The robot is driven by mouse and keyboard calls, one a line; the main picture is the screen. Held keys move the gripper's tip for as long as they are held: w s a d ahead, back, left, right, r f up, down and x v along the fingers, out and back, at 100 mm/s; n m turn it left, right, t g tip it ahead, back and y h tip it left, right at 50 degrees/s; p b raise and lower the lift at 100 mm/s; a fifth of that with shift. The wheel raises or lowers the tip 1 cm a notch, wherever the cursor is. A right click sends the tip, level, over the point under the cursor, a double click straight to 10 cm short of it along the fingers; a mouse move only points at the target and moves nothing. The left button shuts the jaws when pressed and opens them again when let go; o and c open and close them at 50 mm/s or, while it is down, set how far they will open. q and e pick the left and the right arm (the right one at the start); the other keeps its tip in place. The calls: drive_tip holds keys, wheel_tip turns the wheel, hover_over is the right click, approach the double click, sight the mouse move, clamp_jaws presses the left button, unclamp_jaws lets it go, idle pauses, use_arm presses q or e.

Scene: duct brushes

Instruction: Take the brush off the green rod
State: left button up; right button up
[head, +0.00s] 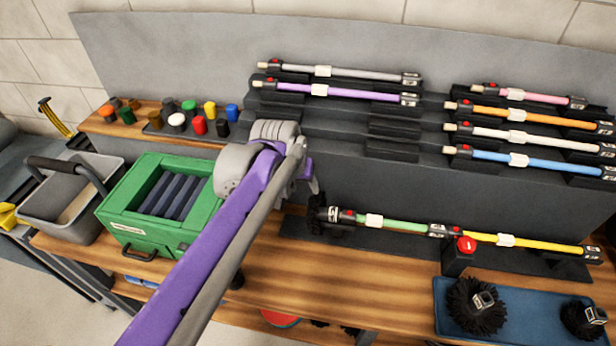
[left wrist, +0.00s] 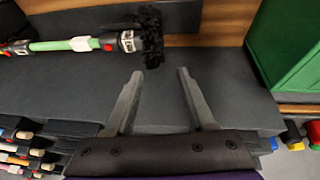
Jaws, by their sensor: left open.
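The green rod (head: 403,225) lies level on a dark rest at the front of the bench, with its right end meeting a yellow rod (head: 530,243). A black bristled brush (head: 317,214) sits on its left end. In the left wrist view the green rod (left wrist: 50,46) comes in from the left and the brush (left wrist: 150,37) is at its right end. My left gripper (head: 312,186) is above and beside the brush, partly hidden by its own arm. In the left wrist view its two fingers (left wrist: 156,78) are apart and empty, short of the brush. My right gripper is not in view.
A green box (head: 150,245) and a grey bucket (head: 70,232) stand to the left. A blue tray (head: 450,328) with two black brushes is at the front right. A red-knobbed block (head: 458,262) stands by the rod joint. Several rods lie on racks behind.

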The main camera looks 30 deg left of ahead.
sight(310, 201)
use_arm(q)
drive_tip(key=x, duration=0.9)
drive_tip(key=shift+d+f+b, duration=0.1)
drive_tip(key=shift+f+b, duration=0.25)
drive_tip(key=shift+f, duration=0.1)
drive_tip(key=shift+c, duration=0.2)
clamp_jaws()
